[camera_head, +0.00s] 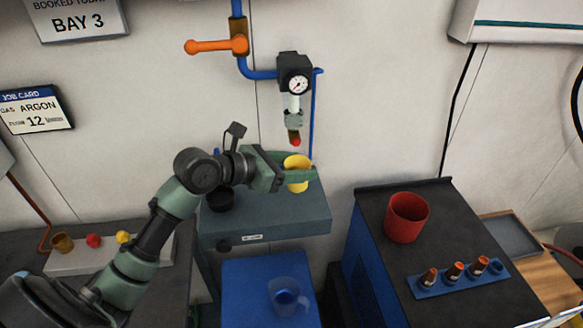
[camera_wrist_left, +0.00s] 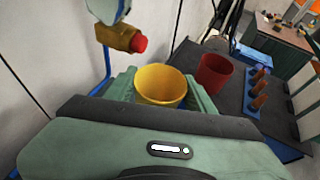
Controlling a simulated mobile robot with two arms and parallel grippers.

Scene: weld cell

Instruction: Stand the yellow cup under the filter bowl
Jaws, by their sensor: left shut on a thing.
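The yellow cup (camera_head: 298,186) is upright between the green fingers of my left gripper (camera_head: 299,174), which is shut on it. The cup also shows in the left wrist view (camera_wrist_left: 161,85) with its open top up. The filter bowl (camera_head: 294,104) hangs from the black gauge unit on the wall, with a red tip (camera_head: 295,138) at its lower end. In the head view the cup is below this tip; in the left wrist view the tip (camera_wrist_left: 140,44) is above and slightly left of the cup. I cannot tell whether the cup's base touches the grey shelf (camera_head: 270,218). My right gripper is not in view.
A black round container (camera_head: 221,202) is on the shelf left of the cup. A clear jug (camera_head: 289,298) stands on a blue surface in front. A red cup (camera_head: 407,217) and a blue rack (camera_head: 458,279) are on the dark cabinet at right. An orange-handled valve (camera_head: 215,45) is above.

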